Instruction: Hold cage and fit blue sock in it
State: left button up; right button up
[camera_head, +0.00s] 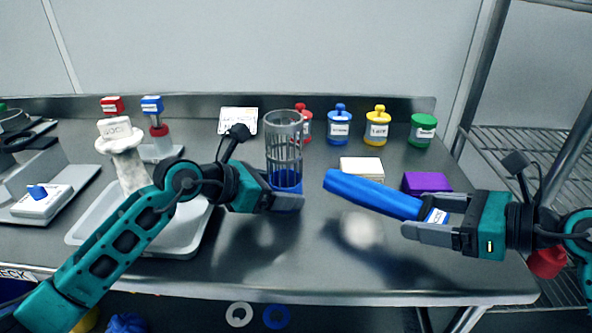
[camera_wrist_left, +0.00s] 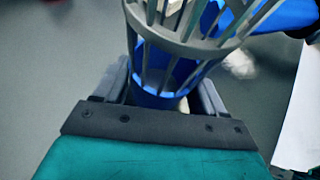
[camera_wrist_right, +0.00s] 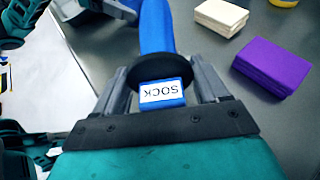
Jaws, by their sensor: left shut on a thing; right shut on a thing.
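The cage (camera_head: 284,150) is a grey open-barred cylinder with a blue base, held upright above the table. My left gripper (camera_head: 290,200) is shut on its blue base; the left wrist view shows the base (camera_wrist_left: 160,97) between the fingers and grey bars (camera_wrist_left: 190,45) above. The blue sock (camera_head: 370,194) is a long tube, tilted with its free end up and to the left. My right gripper (camera_head: 428,222) is shut on its labelled end, marked SOCK (camera_wrist_right: 162,92) in the right wrist view. In the head view the sock's free end is to the right of the cage, apart from it.
Red, blue (camera_head: 339,125), yellow and green (camera_head: 423,130) containers line the back. Cream (camera_head: 362,168) and purple (camera_head: 427,183) blocks lie behind the sock. A shelf rack (camera_head: 530,150) stands right.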

jog(key=w+a+r, duration=0.3)
jog(key=w+r, duration=0.1)
jog(key=r, duration=0.2)
jog(key=w+a+r, duration=0.3)
jog(key=w+r, duration=0.1)
jog(key=r, duration=0.2)
jog(key=a+r+n+g+y, duration=0.2)
jog(key=a+r+n+g, duration=0.1)
jog(key=a+r, duration=0.75)
notch_tip(320, 180, down, 8)
jog(key=shift+s+d+t, duration=0.2)
jog(key=shift+d+t, duration=0.1)
jog(key=shift+d, duration=0.15)
jog(key=shift+f, duration=0.1)
jog(key=shift+f, duration=0.3)
jog(key=o, duration=1.1)
